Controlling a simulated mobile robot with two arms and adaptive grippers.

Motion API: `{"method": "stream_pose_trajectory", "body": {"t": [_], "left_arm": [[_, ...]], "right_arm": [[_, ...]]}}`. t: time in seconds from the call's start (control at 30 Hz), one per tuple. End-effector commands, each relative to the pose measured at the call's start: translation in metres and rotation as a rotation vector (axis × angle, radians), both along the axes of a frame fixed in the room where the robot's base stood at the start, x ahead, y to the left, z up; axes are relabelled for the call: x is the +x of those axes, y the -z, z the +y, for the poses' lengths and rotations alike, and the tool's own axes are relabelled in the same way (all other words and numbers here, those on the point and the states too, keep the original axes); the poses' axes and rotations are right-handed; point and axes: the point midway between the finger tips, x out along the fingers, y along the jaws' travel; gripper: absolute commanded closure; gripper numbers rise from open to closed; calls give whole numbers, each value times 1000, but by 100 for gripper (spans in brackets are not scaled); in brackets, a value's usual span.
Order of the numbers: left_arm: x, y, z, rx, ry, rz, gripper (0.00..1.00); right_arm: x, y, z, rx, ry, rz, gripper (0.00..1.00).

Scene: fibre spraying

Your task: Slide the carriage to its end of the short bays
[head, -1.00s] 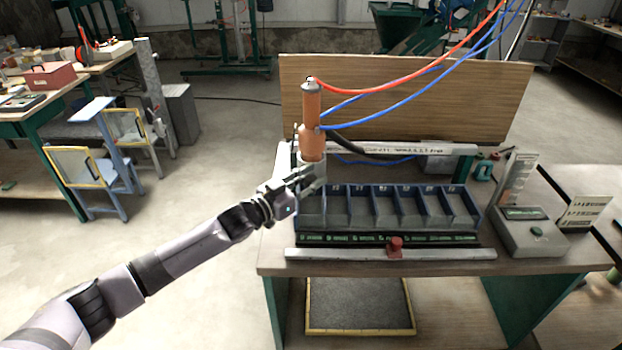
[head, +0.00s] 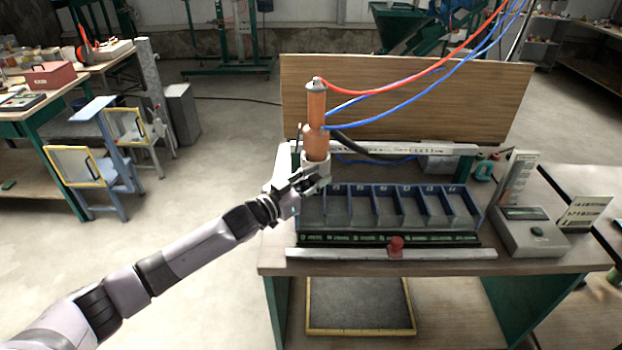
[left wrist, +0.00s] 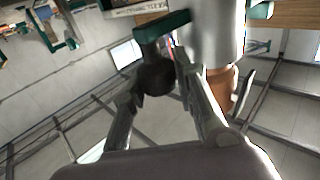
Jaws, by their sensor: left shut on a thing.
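The carriage shows as a pale grey collar (head: 319,168) carrying an upright orange spray cylinder (head: 317,141), over the left end of the blue-walled bay tray (head: 478,222). My left gripper (head: 314,184) is at the collar's front. In the left wrist view, my gripper (left wrist: 165,80) is shut on a dark round knob (left wrist: 157,77) below a green bracket (left wrist: 160,30). The grey collar (left wrist: 212,35) and part of the orange cylinder (left wrist: 222,88) are beside it. The carriage and arm hide part of the leftmost bay. My right gripper is not in view.
A pale rail (head: 430,148) runs behind the tray. Red and blue hoses (head: 420,82) rise right from the cylinder. A control box (head: 527,232) stands right. Space above the right bays is clear.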

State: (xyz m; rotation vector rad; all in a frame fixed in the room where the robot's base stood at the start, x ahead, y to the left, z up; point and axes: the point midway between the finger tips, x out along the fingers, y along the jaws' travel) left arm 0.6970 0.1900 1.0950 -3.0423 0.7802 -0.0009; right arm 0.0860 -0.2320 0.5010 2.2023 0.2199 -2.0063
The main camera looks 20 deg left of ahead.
Motion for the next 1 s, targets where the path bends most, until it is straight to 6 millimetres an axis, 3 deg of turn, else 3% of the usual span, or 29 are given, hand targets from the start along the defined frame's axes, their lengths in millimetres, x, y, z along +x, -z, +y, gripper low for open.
{"method": "stream_pose_trajectory", "body": {"t": [0.1,0.3,0.77,0.8,1.0], "left_arm": [[5,0,-24,-9,7,-1,100],[13,0,-52,-9,6,-1,100],[16,0,-61,-4,3,2,100],[16,0,-61,-4,3,2,73],[16,0,-61,-3,3,1,60]], "right_arm": [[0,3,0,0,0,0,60],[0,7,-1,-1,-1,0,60],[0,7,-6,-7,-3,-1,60],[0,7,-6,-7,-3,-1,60],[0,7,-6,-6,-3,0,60]]}}
